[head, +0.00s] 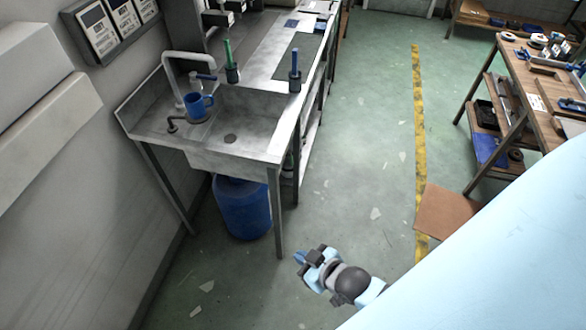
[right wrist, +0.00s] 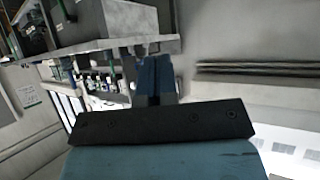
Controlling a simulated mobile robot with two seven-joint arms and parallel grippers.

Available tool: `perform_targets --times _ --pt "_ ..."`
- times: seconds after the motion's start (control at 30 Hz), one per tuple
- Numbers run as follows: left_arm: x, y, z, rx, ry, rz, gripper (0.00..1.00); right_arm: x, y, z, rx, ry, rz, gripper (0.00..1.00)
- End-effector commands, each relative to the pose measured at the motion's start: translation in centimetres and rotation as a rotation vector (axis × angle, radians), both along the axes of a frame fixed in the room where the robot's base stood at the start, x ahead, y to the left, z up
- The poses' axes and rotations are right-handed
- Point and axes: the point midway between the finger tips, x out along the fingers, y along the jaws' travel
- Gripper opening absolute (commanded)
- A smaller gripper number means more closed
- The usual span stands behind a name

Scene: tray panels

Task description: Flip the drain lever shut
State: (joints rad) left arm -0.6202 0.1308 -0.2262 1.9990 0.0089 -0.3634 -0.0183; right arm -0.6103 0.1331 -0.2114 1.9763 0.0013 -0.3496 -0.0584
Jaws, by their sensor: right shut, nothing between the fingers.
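The metal sink (head: 260,113) stands at the left in the head view, with a drain hole (head: 231,138) in its basin. A small dark bent handle (head: 172,127) at the sink's front left may be the drain lever; its setting is too small to tell. A blue lever (head: 206,77) shows beside the tap (head: 167,75). My right gripper (head: 299,257) is shut and empty, low in front of the sink and well apart from it. Its closed fingers also show in the right wrist view (right wrist: 155,78). My left gripper is not in view.
A blue mug (head: 197,106) stands on the sink's left ledge, close to the dark handle. A blue barrel (head: 241,208) stands under the sink. Wooden workbenches (head: 540,80) are at the right. The green floor between is mostly clear, with a brown mat (head: 447,211).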

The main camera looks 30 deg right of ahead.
Motion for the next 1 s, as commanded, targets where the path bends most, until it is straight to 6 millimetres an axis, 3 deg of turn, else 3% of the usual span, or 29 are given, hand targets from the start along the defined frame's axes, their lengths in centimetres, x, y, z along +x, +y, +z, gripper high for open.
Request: perform_targets --times 0.03,0.1,0.4,0.8,1.0 --pt "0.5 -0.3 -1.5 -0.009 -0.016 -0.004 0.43 1.0 -0.5 -2.2 -0.033 -0.028 0.011 0.00" --pt "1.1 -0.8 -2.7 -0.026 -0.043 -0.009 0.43 2.5 -1.5 -4.5 -0.100 -0.077 0.033 0.00" --pt "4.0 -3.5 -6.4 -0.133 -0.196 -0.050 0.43 11.3 -7.2 -14.3 -0.527 -0.353 0.132 0.00" --pt "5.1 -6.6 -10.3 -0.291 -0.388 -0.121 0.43 21.6 -15.1 -24.1 -1.160 -0.632 0.166 0.00" --pt "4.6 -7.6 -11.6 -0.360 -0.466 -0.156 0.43 25.2 -18.4 -27.0 -1.444 -0.707 0.144 0.00"
